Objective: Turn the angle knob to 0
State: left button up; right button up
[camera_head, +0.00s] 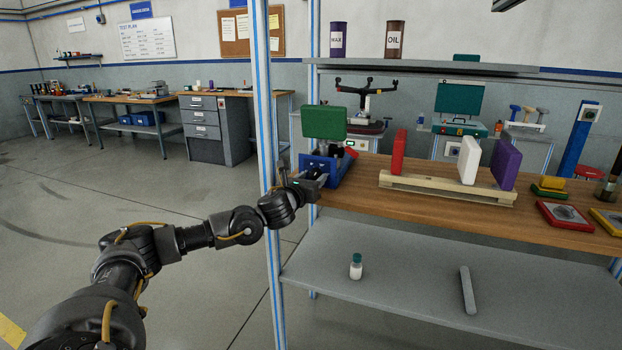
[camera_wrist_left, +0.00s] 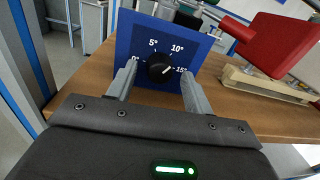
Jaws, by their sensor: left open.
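The angle knob (camera_wrist_left: 160,68) is a black round dial on a blue panel (camera_wrist_left: 205,48) marked 0°, 5°, 10° and 15°. Its pale pointer mark is small and seems to face the 15° side. My left gripper (camera_wrist_left: 159,76) is open, with one finger on each side of the knob; I cannot tell whether they touch it. In the head view my left gripper (camera_head: 308,183) is at the near left end of the blue device (camera_head: 341,169), which has a green pad (camera_head: 324,122) above it. The knob is hidden there. My right gripper is not in view.
The blue device stands on the wooden bench top (camera_head: 360,198), beside a blue-striped rack post (camera_head: 264,110). To its right is a pale wooden rack (camera_head: 440,189) with red, white and purple pads. The grey lower shelf (camera_head: 410,285) holds a small bottle (camera_head: 356,267) and a grey bar (camera_head: 467,290).

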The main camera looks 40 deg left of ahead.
pick_arm(q)
jog(key=c, duration=1)
jog(key=shift+o, duration=0.2)
